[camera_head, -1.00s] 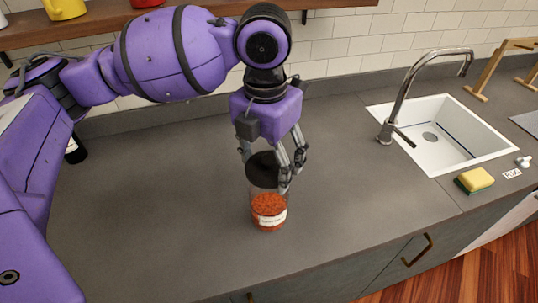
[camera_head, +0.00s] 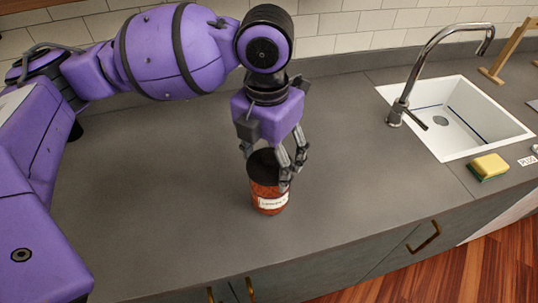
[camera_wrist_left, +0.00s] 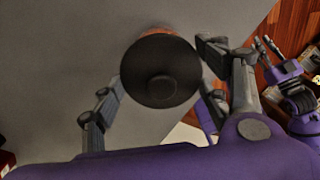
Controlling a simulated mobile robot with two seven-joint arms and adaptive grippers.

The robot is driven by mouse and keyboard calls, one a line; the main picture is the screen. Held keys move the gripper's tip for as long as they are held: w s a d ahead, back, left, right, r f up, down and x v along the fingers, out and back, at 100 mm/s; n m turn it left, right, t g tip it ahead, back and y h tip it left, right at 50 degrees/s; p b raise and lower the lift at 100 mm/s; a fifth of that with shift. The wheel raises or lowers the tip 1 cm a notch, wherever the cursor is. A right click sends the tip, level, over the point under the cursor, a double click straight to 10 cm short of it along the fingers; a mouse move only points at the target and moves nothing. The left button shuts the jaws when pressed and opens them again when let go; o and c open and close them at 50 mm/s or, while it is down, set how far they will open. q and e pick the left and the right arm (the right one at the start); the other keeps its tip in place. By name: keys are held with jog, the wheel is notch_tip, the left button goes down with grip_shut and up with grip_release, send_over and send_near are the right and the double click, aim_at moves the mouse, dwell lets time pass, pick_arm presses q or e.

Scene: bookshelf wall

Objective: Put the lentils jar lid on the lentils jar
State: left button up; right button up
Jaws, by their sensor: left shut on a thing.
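The lentils jar (camera_head: 270,199), clear with orange-red contents and a white label, stands upright on the grey counter. The dark round lid (camera_head: 263,163) is at the top of the jar in the head view; whether it is fully seated I cannot tell. My left gripper (camera_head: 271,178) is shut on the lid from above, fingers on its sides. In the left wrist view the lid (camera_wrist_left: 160,72) with its central knob sits between the fingers and hides most of the jar; a sliver of orange jar (camera_wrist_left: 160,32) shows past its edge. My right gripper (camera_wrist_left: 265,45) shows small at the right there, its opening unclear.
The grey counter (camera_head: 150,215) is clear around the jar. A white sink (camera_head: 487,140) with a tall metal tap (camera_head: 403,98) and a yellow-green sponge (camera_head: 489,166) are to the right. A tiled wall stands behind; cabinet fronts lie below the front edge.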

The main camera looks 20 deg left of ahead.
aim_at(268, 156)
pick_arm(q)
jog(key=o, duration=1.2)
jog(key=shift+r, duration=0.1)
notch_tip(268, 156, up, 12)
jog(key=shift+f, duration=0.1)
